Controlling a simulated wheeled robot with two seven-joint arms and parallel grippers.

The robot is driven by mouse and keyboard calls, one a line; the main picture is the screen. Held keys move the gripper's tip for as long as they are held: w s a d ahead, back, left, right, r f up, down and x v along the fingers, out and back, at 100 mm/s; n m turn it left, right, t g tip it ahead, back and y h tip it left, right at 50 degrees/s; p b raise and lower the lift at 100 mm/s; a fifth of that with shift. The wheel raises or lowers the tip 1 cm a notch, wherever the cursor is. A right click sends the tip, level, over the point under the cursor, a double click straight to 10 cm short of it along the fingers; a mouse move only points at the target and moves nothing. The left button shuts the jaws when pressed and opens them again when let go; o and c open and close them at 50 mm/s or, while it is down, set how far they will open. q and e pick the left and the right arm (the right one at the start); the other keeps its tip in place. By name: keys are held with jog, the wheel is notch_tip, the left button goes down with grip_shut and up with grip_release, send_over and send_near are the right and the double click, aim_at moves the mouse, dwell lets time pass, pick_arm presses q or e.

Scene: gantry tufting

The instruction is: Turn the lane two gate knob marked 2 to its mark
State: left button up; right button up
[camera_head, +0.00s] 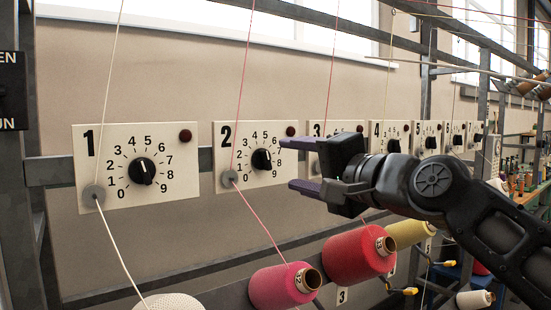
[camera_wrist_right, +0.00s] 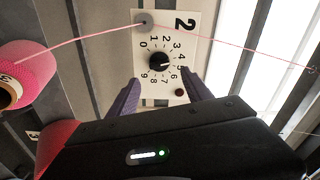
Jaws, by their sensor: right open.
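The lane two panel (camera_head: 226,133) is a cream plate with a large 2, a dial of digits and a black round knob (camera_head: 261,160). The knob also shows in the right wrist view (camera_wrist_right: 158,62); its small white pointer seems to face the 4 to 5 side, too small to read exactly. My right gripper (camera_head: 287,165) is open, with purple fingers reaching from the right toward the panel. In the right wrist view its fingertips (camera_wrist_right: 161,82) spread on either side just below the knob, with nothing between them. My left gripper is not in view.
Panel 1 (camera_head: 86,168) stands to the left, and panel 3 (camera_head: 315,130) is partly behind my gripper. A pink yarn (camera_head: 258,217) runs through the grey disc (camera_head: 229,178) beside the knob. Pink (camera_head: 275,287) and red (camera_head: 352,254) yarn cones sit below.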

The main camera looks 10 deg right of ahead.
aim_at(265, 160)
jog(key=p+x, duration=0.2)
jog(key=x, duration=0.4)
jog(key=shift+w, duration=0.1)
grip_shut()
dwell(0.5)
